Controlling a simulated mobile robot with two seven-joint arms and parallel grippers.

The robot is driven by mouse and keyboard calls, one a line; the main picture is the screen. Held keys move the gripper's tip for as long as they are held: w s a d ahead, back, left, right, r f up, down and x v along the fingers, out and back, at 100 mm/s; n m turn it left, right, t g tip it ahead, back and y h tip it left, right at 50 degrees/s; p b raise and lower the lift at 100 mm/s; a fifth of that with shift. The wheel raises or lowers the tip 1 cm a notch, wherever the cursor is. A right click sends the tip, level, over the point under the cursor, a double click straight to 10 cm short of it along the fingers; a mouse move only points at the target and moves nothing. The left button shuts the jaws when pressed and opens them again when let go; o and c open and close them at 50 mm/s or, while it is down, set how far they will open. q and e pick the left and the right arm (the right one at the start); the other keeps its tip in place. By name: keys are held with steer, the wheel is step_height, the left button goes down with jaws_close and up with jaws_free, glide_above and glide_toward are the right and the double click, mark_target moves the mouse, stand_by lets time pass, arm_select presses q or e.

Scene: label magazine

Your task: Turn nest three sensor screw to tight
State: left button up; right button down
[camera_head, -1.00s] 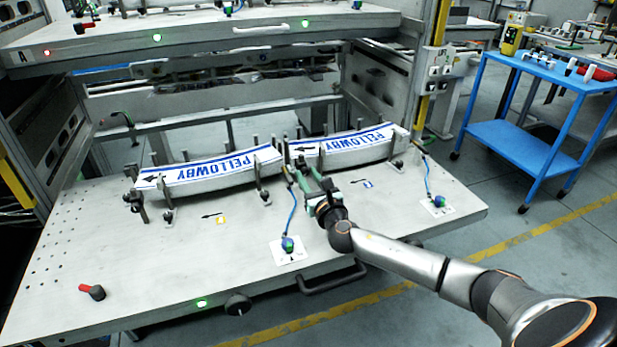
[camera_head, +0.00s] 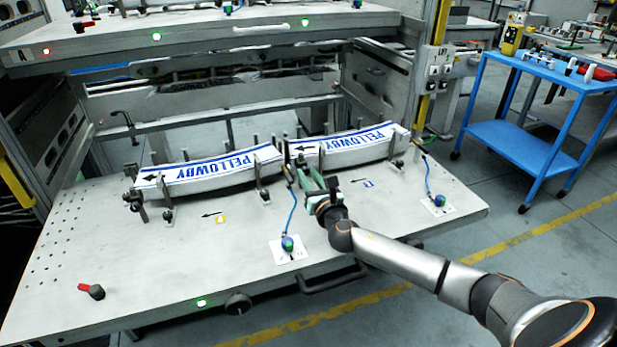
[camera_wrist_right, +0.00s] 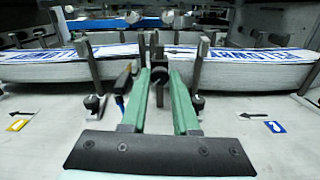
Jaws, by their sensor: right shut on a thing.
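My right gripper (camera_head: 310,176) reaches in at the gap between the two curved PELLOWBY parts. In the right wrist view its green fingers (camera_wrist_right: 160,76) are shut on a small dark screw (camera_wrist_right: 159,73) at an upright post. The fingers hide much of the screw, so its turn angle and tightness cannot be read. Just left of the fingers in the head view is a sensor end with a blue cable (camera_head: 293,208) running down to a small blue-green box. My left gripper is not in view.
The left PELLOWBY part (camera_head: 207,180) and right PELLOWBY part (camera_head: 360,148) rest among several upright posts. A red-handled knob (camera_head: 94,291) lies at the panel's front left. The front of the grey panel (camera_head: 160,265) is mostly clear. A second panel (camera_head: 200,35) hangs above.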

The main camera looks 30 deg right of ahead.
steer(key=m, duration=0.3)
steer(key=shift+f+b, duration=0.1)
steer(key=shift+b, duration=0.3)
steer(key=m, duration=0.4)
steer(key=shift+b, duration=0.3)
steer(key=m, duration=0.2)
steer(key=shift+m, duration=0.4)
steer(key=m, duration=0.5)
steer(key=shift+b, duration=0.3)
steer(key=m, duration=0.4)
steer(key=m+p, duration=0.1)
steer(key=m, duration=0.2)
arm_select(q)
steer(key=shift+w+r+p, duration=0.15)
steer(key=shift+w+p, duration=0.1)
steer(key=shift+p, duration=0.2)
arm_select(e)
steer(key=shift+m, duration=1.5)
